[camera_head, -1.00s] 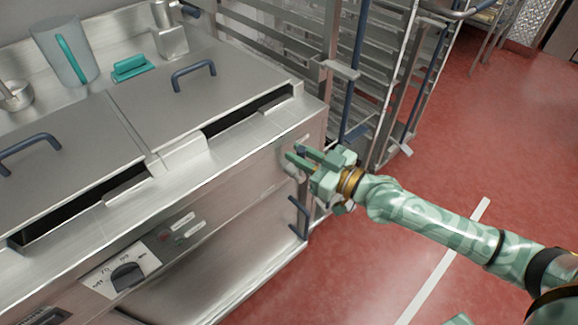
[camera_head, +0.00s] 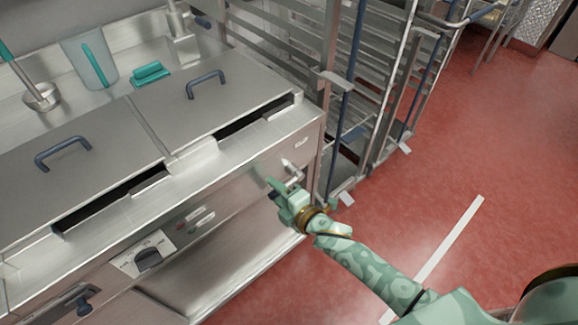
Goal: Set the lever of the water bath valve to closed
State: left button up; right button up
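The water bath valve (camera_head: 291,166) is a small grey fitting on the right end of the steel front panel, below a small pale label plate. Its lever is small and partly hidden by my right gripper, so I cannot tell its setting. My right gripper (camera_head: 284,186) is green and stands just below the valve, close to the panel. Its fingers look spread, with nothing seen between them. I cannot tell whether a finger touches the lever. My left gripper is not in view.
The steel counter has two lids with blue handles (camera_head: 206,84). A dial (camera_head: 148,258) and a blue-levered tap (camera_head: 83,303) are on the front, further left. A rack (camera_head: 370,90) stands right of the counter.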

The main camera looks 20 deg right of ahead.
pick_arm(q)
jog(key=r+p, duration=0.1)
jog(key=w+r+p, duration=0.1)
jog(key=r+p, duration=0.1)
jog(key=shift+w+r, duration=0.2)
pick_arm(e)
jog(key=v, duration=0.7)
